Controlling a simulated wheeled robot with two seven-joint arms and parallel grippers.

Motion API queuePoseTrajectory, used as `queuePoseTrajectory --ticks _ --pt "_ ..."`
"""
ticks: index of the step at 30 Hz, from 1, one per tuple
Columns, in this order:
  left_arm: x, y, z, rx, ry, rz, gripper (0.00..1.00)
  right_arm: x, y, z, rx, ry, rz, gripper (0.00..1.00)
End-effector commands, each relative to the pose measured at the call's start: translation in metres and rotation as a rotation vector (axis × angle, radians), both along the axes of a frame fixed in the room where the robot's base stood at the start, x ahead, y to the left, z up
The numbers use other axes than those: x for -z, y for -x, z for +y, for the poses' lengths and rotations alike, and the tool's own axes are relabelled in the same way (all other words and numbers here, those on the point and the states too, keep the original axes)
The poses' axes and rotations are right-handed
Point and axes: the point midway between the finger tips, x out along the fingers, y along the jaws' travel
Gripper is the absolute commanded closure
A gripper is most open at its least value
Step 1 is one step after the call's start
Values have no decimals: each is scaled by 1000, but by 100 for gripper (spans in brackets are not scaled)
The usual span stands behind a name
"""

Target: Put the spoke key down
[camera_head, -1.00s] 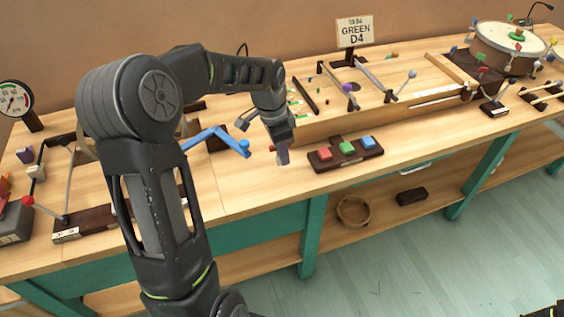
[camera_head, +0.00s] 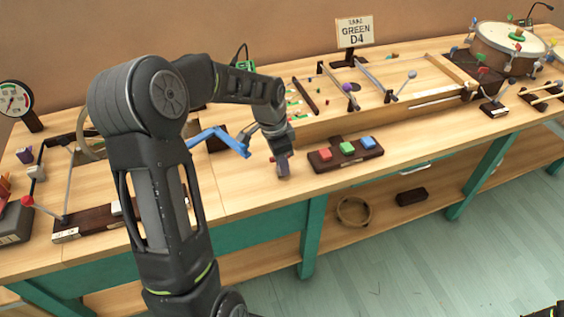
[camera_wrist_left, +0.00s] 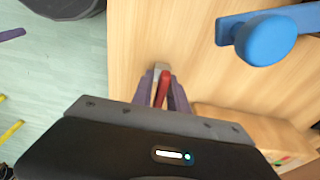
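My left gripper (camera_head: 283,168) hangs low over the front part of the wooden bench, just left of the block with coloured buttons. In the left wrist view its purple fingers (camera_wrist_left: 161,92) are closed around a small red and silver piece, which I take to be the spoke key (camera_wrist_left: 163,86). A red bit of the key (camera_head: 272,159) shows beside the fingers in the head view. Most of the key is hidden by the fingers. I cannot tell whether it touches the bench top.
The dark block with red, green and blue buttons (camera_head: 346,153) stands close to the right. A blue lever (camera_head: 222,139) is close to the left; its rounded end (camera_wrist_left: 265,40) also shows in the wrist view. Bare bench top (camera_head: 235,190) lies left and in front.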

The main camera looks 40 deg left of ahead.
Motion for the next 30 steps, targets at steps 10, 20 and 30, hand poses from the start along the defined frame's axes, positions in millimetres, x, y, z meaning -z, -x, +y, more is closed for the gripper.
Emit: queuePoseTrajectory --ticks 10,20,30 --pt "0 0 0 0 0 0 59 0 0 0 0 0 0 100" --pt "-8 0 1 0 0 -1 59 -2 0 0 0 0 0 100" --pt "-66 7 6 -1 -2 -5 59 -3 0 0 0 0 0 100"
